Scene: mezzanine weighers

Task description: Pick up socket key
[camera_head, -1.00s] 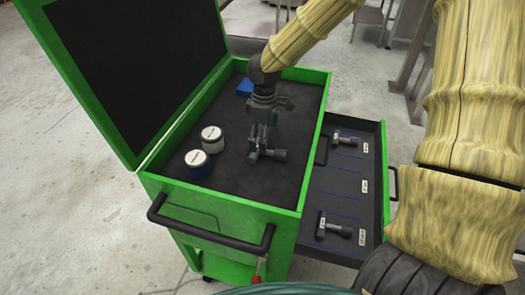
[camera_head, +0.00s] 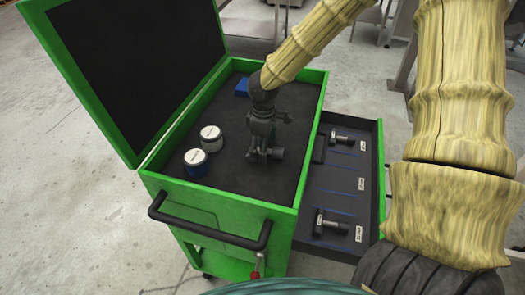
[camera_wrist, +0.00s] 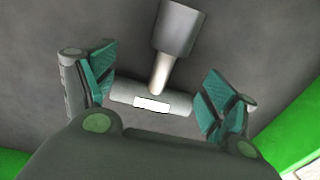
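The socket key (camera_wrist: 178,30) is a grey T-shaped tool with a thick socket end, a thin shaft and a crossbar with a white label. In the wrist view its crossbar lies between the two teal-padded fingers of my gripper (camera_wrist: 158,95), with a gap on each side. The fingers are open. In the head view my gripper (camera_head: 262,145) points down into the top tray of the green cart, over the socket key (camera_head: 275,153), which it partly hides. Whether the fingers are lower than the crossbar I cannot tell.
The green cart (camera_head: 225,212) has raised walls and an open lid (camera_head: 130,65) at left. Two round tins, white (camera_head: 211,138) and blue (camera_head: 197,164), and a blue item (camera_head: 243,87) stand in the tray. The open drawer (camera_head: 335,190) at right holds two similar tools.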

